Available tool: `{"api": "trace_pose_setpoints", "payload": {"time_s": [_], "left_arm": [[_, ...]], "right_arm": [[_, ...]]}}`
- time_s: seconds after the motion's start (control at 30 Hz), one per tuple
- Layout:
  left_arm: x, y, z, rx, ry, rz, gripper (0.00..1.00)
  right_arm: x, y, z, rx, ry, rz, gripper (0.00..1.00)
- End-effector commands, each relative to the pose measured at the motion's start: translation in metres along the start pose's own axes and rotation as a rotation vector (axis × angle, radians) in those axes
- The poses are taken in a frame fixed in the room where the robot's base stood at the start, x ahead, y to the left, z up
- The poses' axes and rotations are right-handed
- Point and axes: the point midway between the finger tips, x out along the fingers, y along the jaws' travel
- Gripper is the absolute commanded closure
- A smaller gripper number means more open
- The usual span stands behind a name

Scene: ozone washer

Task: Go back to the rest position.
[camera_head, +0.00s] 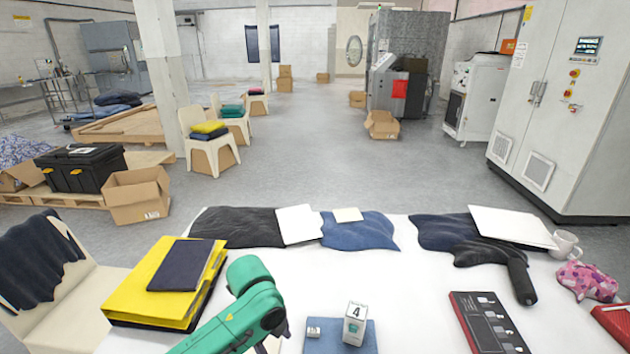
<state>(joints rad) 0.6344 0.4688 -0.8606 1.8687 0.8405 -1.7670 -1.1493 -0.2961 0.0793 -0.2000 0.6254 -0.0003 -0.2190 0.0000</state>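A green arm link of mine (255,308), which appears to be my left arm, comes in from the bottom edge, left of centre, over the white table (330,280). Its rounded end is beside the yellow binder (150,270). No gripper fingers can be made out on it. My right arm and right gripper are outside the view.
The table holds a dark notebook (181,264) on the binder, a small box marked 4 (355,323) on a blue pad, a dark control panel (488,322), folded cloths (360,232), a white laptop-like slab (512,226) and a mug (566,244). The table's middle is clear.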

Motion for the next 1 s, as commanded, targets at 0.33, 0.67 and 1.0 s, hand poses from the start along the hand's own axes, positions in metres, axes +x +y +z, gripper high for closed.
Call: {"api": "trace_pose_setpoints", "payload": {"time_s": [0.33,0.67,1.0], "left_arm": [[0.019,0.028,-0.034,-0.57,0.147,-0.152,0.29],[0.026,0.114,0.007,-1.403,0.163,-0.254,0.29],[0.035,0.207,0.052,-1.93,0.01,-0.322,0.29]], "right_arm": [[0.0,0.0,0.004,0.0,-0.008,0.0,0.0],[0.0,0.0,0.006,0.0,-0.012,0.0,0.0],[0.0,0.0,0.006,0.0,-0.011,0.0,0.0]]}}
